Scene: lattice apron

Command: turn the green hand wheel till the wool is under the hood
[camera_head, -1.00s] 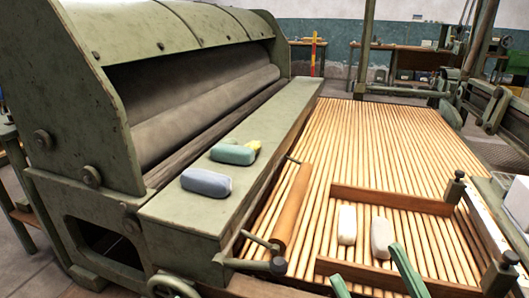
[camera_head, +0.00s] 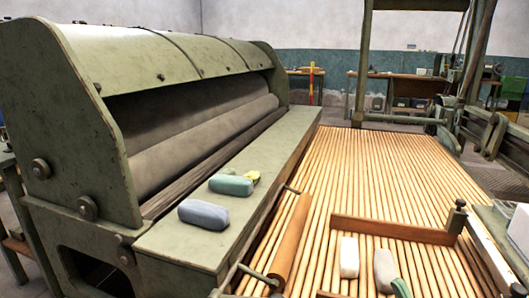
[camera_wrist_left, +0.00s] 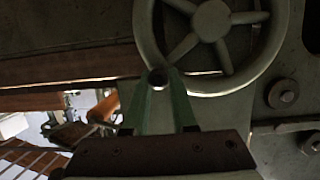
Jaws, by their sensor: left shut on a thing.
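The green hand wheel (camera_wrist_left: 211,20) shows close up in the left wrist view, its top cut off. My left gripper (camera_wrist_left: 157,78) is at the lower left of its rim. Its two green fingers are shut on a small dark round-ended handle there. One fingertip of my right gripper (camera_head: 400,288) shows beside the grey lump. The rest is out of frame.
A wooden bar (camera_head: 393,228) lies across the apron behind the wool. A brown roller (camera_head: 292,240) runs along the ledge.

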